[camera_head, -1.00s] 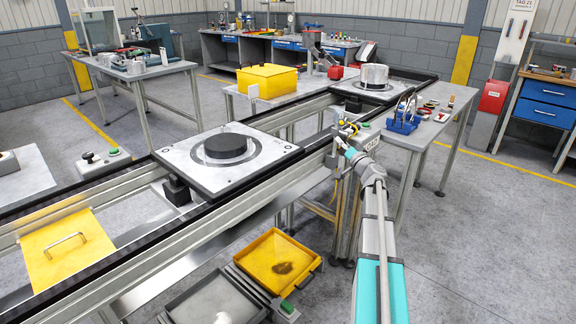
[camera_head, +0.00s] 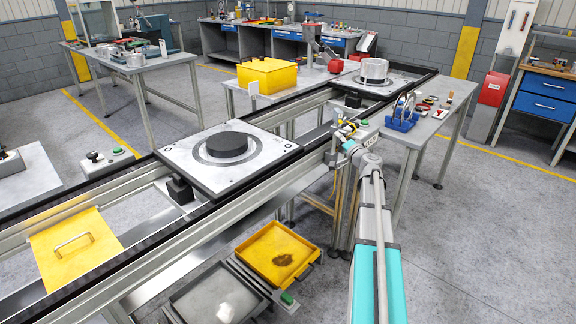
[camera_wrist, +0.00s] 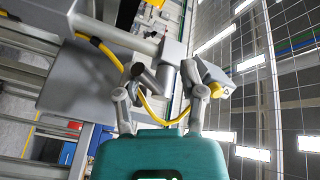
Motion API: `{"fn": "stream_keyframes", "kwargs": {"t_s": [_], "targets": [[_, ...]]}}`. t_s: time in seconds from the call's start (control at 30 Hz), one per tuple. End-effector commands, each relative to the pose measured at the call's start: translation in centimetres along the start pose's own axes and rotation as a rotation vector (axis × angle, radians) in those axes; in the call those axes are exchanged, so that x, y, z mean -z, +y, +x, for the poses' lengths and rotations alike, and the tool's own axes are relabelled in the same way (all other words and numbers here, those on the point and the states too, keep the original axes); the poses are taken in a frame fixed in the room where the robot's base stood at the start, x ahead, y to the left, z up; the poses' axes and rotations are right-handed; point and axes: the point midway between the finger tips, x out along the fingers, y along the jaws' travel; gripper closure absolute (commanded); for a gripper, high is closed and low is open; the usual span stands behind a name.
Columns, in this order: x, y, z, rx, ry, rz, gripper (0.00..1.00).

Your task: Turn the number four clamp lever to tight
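My gripper (camera_head: 344,139) is at the side of the conveyor rail, close to a small fixture (camera_head: 350,127) with yellow and grey parts. In the wrist view my gripper (camera_wrist: 162,80) has its two fingers spread apart. A grey metal bar and block (camera_wrist: 170,58) stand beyond and between the fingertips, with a yellow cable (camera_wrist: 150,108) looping across. I cannot tell whether a finger touches them. No number four is legible, and I cannot tell which part is the clamp lever or how it is turned.
A pallet (camera_head: 180,157) with a dark disc (camera_head: 227,145) sits on the conveyor to the left. Another pallet carries a silver ring (camera_head: 374,71) farther back. A blue tool holder (camera_head: 402,122) stands on the right-hand table. A yellow tray (camera_head: 318,262) lies below. The floor at right is clear.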

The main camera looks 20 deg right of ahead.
Motion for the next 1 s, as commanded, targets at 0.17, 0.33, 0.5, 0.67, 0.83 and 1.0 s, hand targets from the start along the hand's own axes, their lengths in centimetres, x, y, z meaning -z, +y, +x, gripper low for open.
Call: {"fn": "stream_keyframes", "kwargs": {"t_s": [0.17, 0.33, 0.5, 0.67, 0.83, 1.0], "targets": [[-0.1, -0.3, -0.9, -0.023, -0.01, 0.051, 0.49], [0.0, -0.3, -3.5, -0.023, -0.009, 0.05, 0.49], [0.0, -0.3, -5.8, -0.022, -0.009, 0.049, 0.49], [0.0, -0.4, -8.1, -0.022, -0.01, 0.049, 0.49], [0.0, -0.4, -10.4, -0.022, -0.009, 0.048, 0.49], [0.1, -0.5, -12.4, -0.022, -0.009, 0.048, 0.49]]}}
